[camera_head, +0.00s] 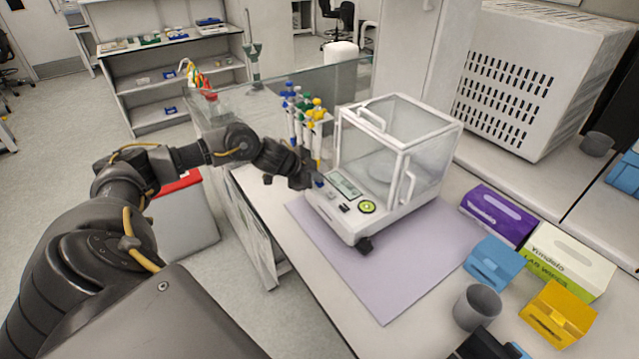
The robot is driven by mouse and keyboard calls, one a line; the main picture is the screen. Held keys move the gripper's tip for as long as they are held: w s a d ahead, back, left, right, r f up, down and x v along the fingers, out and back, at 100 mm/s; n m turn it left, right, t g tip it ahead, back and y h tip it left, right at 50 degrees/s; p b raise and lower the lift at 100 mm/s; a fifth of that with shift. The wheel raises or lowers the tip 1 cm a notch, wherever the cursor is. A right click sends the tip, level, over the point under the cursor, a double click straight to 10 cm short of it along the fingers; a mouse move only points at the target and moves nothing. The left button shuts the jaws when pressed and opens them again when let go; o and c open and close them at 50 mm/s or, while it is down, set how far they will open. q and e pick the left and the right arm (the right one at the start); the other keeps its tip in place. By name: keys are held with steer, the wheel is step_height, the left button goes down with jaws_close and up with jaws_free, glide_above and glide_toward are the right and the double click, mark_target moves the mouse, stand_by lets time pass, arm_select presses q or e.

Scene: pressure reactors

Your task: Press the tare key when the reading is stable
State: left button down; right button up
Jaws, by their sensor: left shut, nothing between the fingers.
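A white analytical balance (405,190) with a glass draft shield stands on a lilac mat (385,290). Its front panel has a small grey-green display (345,184), a small dark key (345,208) and a round green key (367,207). The reading and the key labels are too small to make out. My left gripper (318,183) is shut and empty at the left end of the panel, beside the display and left of both keys. Whether it touches the balance I cannot tell. A dark part at the bottom edge may be my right gripper (484,346); its fingers are not clear.
A rack of pipettes (308,120) stands just behind my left gripper. Right of the mat are a purple box (497,216), a white-green wipes box (565,262), a blue box (493,263), a yellow box (557,314) and a grey cup (477,307). The mat's front is clear.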

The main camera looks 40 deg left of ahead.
arm_select(q)
steer(key=shift+f, duration=0.25)
stand_by(0.3)
steer(key=shift+r, duration=0.1)
steer(key=shift+r+p, duration=0.75)
steer(key=shift+p, duration=0.15)
step_height(320, 180, up, 5)
steer(key=p, duration=0.5)
stand_by(0.8)
